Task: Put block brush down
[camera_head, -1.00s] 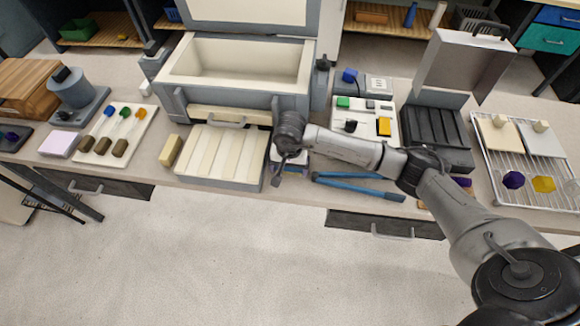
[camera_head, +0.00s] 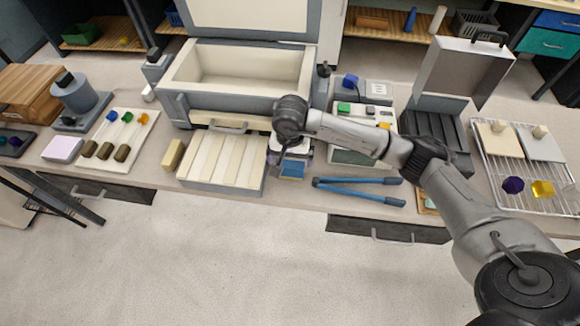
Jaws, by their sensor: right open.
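My right gripper (camera_head: 290,157) points down at the bench, just right of the slatted cream tray (camera_head: 222,160). It is open. A small block with a blue front (camera_head: 292,171) and pale purple sides sits right under and between its fingers, at bench level. The wrist hides its top, so I cannot tell for sure that it is the block brush. A plain tan-yellow block (camera_head: 172,154) stands apart, left of the slatted tray. My left gripper is out of view.
Blue-handled tongs (camera_head: 360,191) lie right of the gripper near the bench's front edge. A large open box (camera_head: 240,70) stands behind. A wire rack (camera_head: 535,197) is at the right, and a white board (camera_head: 110,157) with dark blocks at the left.

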